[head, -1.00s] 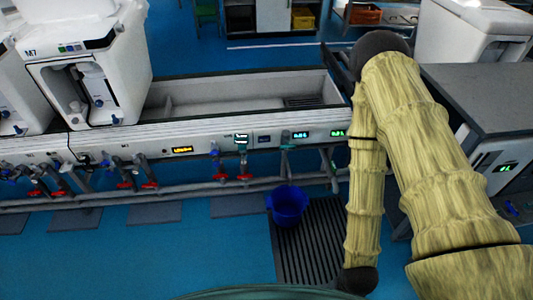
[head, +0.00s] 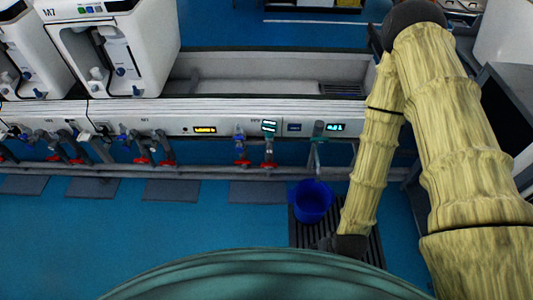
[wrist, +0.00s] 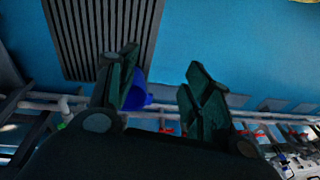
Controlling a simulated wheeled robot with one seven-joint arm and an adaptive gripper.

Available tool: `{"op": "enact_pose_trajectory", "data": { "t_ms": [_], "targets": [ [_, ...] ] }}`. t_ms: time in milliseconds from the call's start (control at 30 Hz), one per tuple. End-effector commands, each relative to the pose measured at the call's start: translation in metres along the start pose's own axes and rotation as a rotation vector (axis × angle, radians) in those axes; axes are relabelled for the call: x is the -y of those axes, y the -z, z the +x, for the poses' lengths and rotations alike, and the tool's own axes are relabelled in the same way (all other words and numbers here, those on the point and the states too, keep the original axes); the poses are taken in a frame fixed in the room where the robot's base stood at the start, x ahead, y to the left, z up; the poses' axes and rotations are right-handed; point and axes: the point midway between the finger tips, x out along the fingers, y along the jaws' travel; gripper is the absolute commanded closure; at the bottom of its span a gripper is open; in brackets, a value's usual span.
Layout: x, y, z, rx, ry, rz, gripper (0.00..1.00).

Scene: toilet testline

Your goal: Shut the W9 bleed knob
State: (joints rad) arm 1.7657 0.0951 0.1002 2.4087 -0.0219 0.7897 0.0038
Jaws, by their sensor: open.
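Along the bench front (head: 365,130) in the head view runs a row of taps with red handles and some blue knobs. One blue knob (head: 239,132) stands above a red handle (head: 242,162). To its right is a teal-topped tap with another red handle (head: 269,166), then a grey-green tap (head: 318,130) above the bucket. The labels are too small to read, so I cannot tell which is W9. My gripper (wrist: 162,60) is open, with nothing between its fingers in the wrist view. It hangs low near the floor grate, apart from the taps.
A blue bucket (head: 311,201) stands on the dark slatted floor grate (head: 300,235), also in the wrist view (wrist: 138,95). A pipe (head: 200,174) runs below the taps. White toilet-like units (head: 125,55) stand on the bench at left.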

Motion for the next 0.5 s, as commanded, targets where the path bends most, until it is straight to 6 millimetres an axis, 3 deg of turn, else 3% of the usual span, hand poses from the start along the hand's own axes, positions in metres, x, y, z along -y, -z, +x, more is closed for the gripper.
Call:
{"op": "enact_pose_trajectory", "data": {
  "t_ms": [33, 100, 300, 500],
  "targets": [
    [0.009, 0.011, 0.027, -0.038, 0.029, 0.014, 0.5],
    [0.023, 0.028, 0.043, -0.091, 0.067, 0.03, 0.5],
    [0.063, 0.082, 0.081, -0.243, 0.172, 0.075, 0.5],
    [0.1, 0.139, 0.107, -0.399, 0.272, 0.129, 0.5]
  ]
}}
